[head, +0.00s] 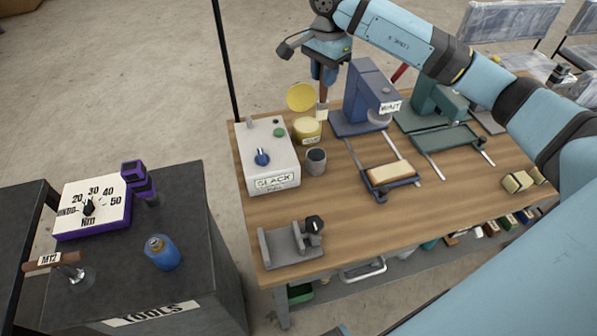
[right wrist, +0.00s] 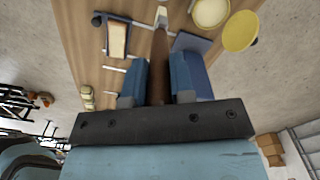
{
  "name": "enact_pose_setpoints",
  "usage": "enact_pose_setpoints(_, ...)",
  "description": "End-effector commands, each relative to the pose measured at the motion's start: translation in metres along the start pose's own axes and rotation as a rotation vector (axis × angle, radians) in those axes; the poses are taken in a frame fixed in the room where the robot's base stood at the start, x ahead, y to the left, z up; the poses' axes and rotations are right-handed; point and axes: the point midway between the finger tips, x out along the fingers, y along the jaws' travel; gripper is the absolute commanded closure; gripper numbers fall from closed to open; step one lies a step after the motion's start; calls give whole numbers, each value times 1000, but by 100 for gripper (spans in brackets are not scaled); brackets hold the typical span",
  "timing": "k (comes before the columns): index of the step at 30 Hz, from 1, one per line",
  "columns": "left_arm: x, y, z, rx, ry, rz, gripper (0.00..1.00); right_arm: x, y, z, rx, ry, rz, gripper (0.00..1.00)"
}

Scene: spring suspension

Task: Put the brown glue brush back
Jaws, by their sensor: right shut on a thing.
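My right gripper (head: 325,74) is shut on the brown handle of the glue brush (head: 324,91), which points down with its pale end lowest. In the right wrist view the brown handle (right wrist: 160,62) runs between the blue fingers of the gripper (right wrist: 158,80). The yellow glue pot (head: 307,131) stands just in front of the brush's lower end, with its round yellow lid (head: 300,97) raised behind it. The lid (right wrist: 240,31) and pot (right wrist: 210,12) also show in the right wrist view. Whether the brush touches the pot is unclear. My left gripper is not in view.
A grey cup (head: 316,161) stands in front of the pot, beside the white SLACK box (head: 268,158). A blue press (head: 369,95) is close on the right, with a green one (head: 433,101) beyond. A thin black post (head: 226,62) rises left.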

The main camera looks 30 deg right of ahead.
Motion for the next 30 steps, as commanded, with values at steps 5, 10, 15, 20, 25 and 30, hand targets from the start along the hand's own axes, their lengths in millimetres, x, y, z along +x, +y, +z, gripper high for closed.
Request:
enact_pose_setpoints(5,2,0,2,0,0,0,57,-3,0,-5,28,-1,1,100)
enact_pose_setpoints(10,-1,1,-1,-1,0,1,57,23,1,-5,31,-3,6,100)
enact_pose_setpoints(15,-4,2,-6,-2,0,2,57,69,1,-4,30,-4,6,100)
enact_pose_setpoints(20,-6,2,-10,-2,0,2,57,111,1,-4,30,-4,5,100)
enact_pose_setpoints(25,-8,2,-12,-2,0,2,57,142,1,-4,30,-3,3,100)
enact_pose_setpoints(30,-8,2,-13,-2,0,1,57,154,0,-4,30,-3,1,100)
